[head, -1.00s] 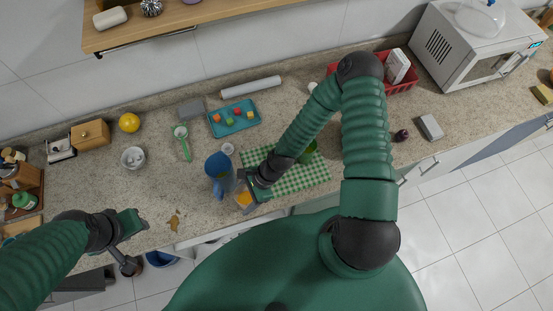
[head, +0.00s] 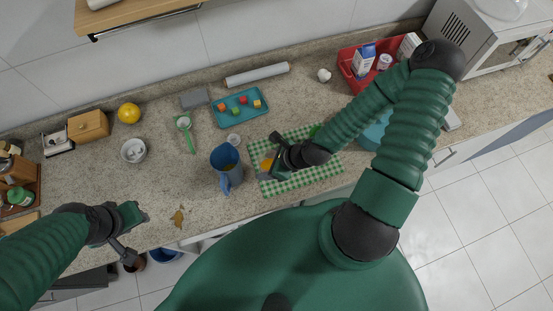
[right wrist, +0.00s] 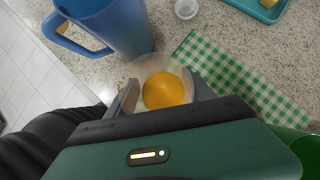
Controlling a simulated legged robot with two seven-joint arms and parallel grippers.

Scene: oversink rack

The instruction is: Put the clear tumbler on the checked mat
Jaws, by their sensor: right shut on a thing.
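The clear tumbler (right wrist: 166,88) with orange content is between the fingers of my right gripper (right wrist: 162,82) in the right wrist view. My right gripper (head: 279,158) is shut on it. In the head view the tumbler (head: 266,165) appears over the left end of the green-and-white checked mat (head: 308,180). I cannot tell whether it touches the mat. My right forearm hides part of the mat. The mat (right wrist: 235,85) shows to the right of the tumbler in the right wrist view. My left gripper (head: 131,215) is over the front left counter, and its jaw opening is unclear.
A blue pitcher (head: 226,168) stands close to the left of the tumbler, with a small white cup (head: 234,139) behind it. A teal tray (head: 237,108) with small colored blocks lies farther back. A red basket (head: 356,78) with cartons is at the back right.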

